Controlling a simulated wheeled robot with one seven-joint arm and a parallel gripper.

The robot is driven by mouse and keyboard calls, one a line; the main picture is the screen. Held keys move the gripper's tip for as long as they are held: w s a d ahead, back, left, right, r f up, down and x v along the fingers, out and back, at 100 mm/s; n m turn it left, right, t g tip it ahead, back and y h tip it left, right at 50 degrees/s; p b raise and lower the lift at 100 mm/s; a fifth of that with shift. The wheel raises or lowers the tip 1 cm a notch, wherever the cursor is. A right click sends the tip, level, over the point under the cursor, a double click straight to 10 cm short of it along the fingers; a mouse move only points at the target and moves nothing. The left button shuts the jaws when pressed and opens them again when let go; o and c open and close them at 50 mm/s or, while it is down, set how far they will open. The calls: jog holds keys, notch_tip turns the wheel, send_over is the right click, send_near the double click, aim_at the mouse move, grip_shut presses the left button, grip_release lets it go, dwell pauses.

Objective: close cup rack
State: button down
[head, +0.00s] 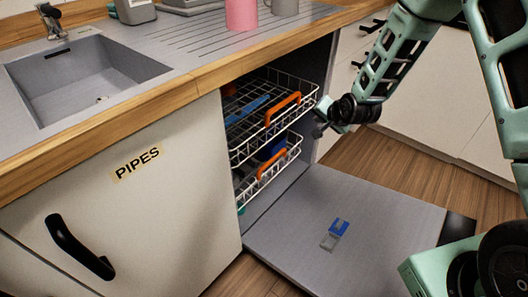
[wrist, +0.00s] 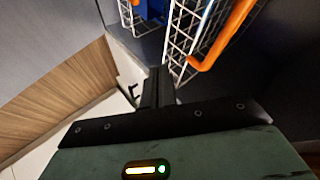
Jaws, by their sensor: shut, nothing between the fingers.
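The upper wire rack (head: 245,150), likely the cup rack, is partly out of the open dishwasher and has an orange handle (head: 283,109) at its front. Inside it lies a blue item (head: 247,109). My gripper (head: 321,129) is beside the rack's front right corner, shut and empty; I cannot tell whether it touches the wires. In the wrist view the dark fingers (wrist: 158,85) point toward a white wire rack (wrist: 182,50) with an orange handle (wrist: 228,35). The rack's rear is hidden in the cabinet.
A lower wire rack (head: 262,185) with its own orange handle (head: 270,165) sits partly out below. The dishwasher door (head: 350,215) lies open and flat, with a small blue and grey piece (head: 334,235) on it. The counter edge (head: 210,78) overhangs the racks.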

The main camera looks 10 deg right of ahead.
jog(key=s+a+f+t+y+b, duration=0.2)
jog(key=s+a+f+y+b, duration=0.25)
jog(key=a+f+b, duration=0.2)
jog(key=m+t+y+b, duration=0.2)
jog(key=t+y+b, duration=0.1)
jog(key=y+b, duration=0.35)
send_near(251, 138)
jog(key=shift+h, duration=0.5)
jog(key=b+x, duration=0.1)
jog(key=x, duration=0.1)
jog(key=b+x, duration=0.3)
jog(key=x, duration=0.1)
jog(key=shift+w+a+r+b, duration=0.15)
jog(key=shift+a+r+b, duration=0.15)
jog(key=shift+b, duration=0.1)
jog(key=shift+p+x, duration=0.5)
jog(key=shift+x, duration=1.95)
jog(key=shift+a, duration=0.1)
